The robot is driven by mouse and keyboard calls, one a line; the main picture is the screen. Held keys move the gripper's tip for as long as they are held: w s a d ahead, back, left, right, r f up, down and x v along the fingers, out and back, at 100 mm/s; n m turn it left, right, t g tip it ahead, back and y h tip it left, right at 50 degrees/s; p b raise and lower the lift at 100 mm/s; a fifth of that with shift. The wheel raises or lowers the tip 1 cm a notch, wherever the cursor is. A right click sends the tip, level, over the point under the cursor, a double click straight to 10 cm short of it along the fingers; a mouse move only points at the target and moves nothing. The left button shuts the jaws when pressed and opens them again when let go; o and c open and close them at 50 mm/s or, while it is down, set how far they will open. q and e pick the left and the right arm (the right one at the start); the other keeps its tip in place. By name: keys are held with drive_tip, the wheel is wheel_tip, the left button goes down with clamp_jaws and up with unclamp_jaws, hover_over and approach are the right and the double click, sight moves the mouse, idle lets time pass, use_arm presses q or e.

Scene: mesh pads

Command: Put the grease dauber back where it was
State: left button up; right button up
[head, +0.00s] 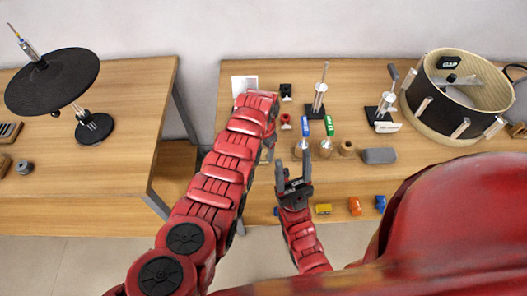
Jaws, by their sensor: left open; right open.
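No item is clearly marked as the grease dauber. Two upright tools, one with a blue label (305,126) and one with a green label (329,126), stand near the middle of the right table. My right gripper (293,165) is open, fingers pointing away from me, in front of the blue-labelled tool; nothing shows between its fingers.
The right table (440,185) also holds a grey block (379,156), a wooden round (347,148), metal stands (318,100) and a drum (435,115). Small toy cars (355,206) lie near its front edge. The left table (140,95) bears a cymbal pad (52,82). A gap separates the tables.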

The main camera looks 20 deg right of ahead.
sight(264, 152)
use_arm(q)
wheel_tip(264, 152, up, 8)
drive_tip(key=b, duration=0.2)
drive_tip(key=shift+w+f+b, duration=0.1)
drive_tip(key=shift+f+b, duration=0.05)
drive_tip(key=shift+b, duration=0.15)
wheel_tip(264, 152, up, 4)
drive_tip(key=p, duration=0.3)
drive_tip(key=shift+f, duration=0.1)
